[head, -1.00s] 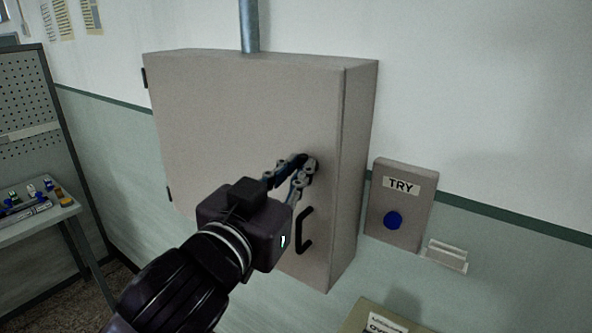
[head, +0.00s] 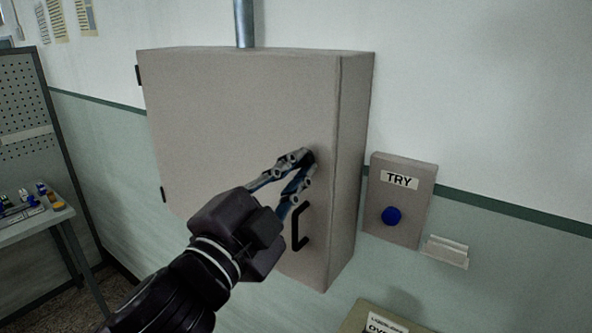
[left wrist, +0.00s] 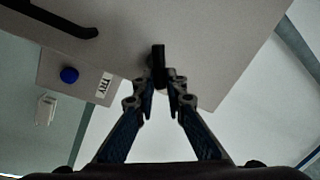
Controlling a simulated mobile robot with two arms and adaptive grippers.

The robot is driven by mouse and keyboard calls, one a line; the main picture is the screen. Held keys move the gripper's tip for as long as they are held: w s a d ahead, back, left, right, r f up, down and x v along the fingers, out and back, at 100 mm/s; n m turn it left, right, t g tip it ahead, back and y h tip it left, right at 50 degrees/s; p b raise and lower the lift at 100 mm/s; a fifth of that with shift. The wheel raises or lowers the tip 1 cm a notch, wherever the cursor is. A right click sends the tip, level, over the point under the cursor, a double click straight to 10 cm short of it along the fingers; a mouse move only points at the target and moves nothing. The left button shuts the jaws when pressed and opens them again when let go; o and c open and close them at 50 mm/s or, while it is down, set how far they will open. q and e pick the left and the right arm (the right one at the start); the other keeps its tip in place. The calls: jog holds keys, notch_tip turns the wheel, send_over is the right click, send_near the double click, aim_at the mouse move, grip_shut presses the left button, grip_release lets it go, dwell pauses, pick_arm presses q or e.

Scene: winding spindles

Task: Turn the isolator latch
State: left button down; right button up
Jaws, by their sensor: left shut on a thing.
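The isolator latch (left wrist: 158,60) is a small dark piece on the door of the grey cabinet (head: 230,120). In the left wrist view it sits between my fingertips; in the head view my fingers mostly hide it. My left gripper (head: 308,163) is shut on the latch, near the door's right edge. It also shows in the left wrist view (left wrist: 160,84), with a finger on each side of the latch. The cabinet door is closed. My right gripper is in neither view.
A black door handle (head: 299,228) is just below the latch. To the right are a TRY box with a blue button (head: 391,216) and a small clear holder (head: 446,251). A labelled box (head: 378,320) is at the bottom. A bench (head: 40,222) with small items stands left.

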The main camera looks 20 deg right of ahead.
pick_arm(q)
jog(key=shift+f+m+g+h+b, duration=0.15)
jog(key=shift+f+m+g+h, duration=0.2)
jog(key=shift+m, duration=1.45)
jog(key=shift+f+m+g+h+b, duration=0.15)
jog(key=shift+m+g+h, duration=0.25)
jog(key=shift+m, duration=1.7)
jog(key=c, duration=2)
grip_release()
jog(key=shift+o, duration=0.2)
jog(key=v, duration=0.7)
jog(key=shift+a, duration=0.2)
